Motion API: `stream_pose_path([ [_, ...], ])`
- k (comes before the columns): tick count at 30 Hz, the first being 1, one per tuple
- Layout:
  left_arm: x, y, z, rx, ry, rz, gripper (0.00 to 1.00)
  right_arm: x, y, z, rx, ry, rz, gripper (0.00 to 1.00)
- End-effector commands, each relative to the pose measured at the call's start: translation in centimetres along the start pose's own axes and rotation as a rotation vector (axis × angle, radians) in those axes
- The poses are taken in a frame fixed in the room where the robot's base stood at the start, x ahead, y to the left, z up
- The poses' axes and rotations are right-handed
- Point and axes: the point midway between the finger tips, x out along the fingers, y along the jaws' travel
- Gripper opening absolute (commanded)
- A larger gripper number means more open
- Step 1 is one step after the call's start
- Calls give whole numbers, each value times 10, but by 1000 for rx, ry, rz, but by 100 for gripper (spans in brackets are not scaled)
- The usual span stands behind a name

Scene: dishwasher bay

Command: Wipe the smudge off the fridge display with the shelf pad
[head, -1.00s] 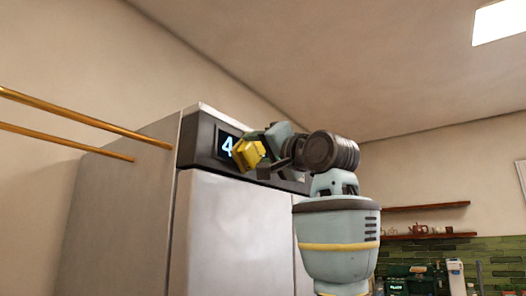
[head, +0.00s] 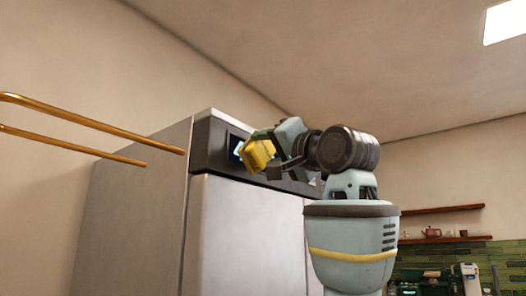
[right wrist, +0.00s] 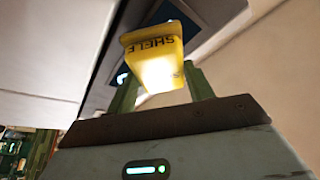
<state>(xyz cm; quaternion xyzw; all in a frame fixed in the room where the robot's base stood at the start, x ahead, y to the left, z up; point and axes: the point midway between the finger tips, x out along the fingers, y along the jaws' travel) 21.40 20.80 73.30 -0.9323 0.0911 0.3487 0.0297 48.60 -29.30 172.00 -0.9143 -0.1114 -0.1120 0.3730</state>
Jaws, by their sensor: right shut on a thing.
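The fridge display (head: 235,146) is a dark panel with a lit blue-white digit, high on the fridge's front band. The yellow shelf pad (head: 257,154) is in front of it and hides most of the digit. My right gripper (head: 268,147) is shut on the pad. In the right wrist view the pad (right wrist: 150,62) sits between the green fingers (right wrist: 160,90), with "SHELF" printed on it, and dark panel shows behind. I cannot tell whether pad and display touch. No smudge can be made out. My left gripper is not in view.
The steel fridge (head: 240,230) fills the middle, its door below the dark band. Two brass rails (head: 90,122) reach in from the left towards the fridge's side. Wall shelves (head: 440,210) with small items are at the far right.

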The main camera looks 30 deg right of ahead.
Motion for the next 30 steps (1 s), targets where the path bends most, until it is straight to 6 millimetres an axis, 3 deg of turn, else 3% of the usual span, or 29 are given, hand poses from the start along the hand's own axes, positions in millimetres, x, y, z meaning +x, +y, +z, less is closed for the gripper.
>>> stream_pose_path([
  [12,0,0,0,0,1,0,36,-33,-1,-15,0,3,-2,34],
  [30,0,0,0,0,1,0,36,-44,-1,-20,0,3,-2,34],
])
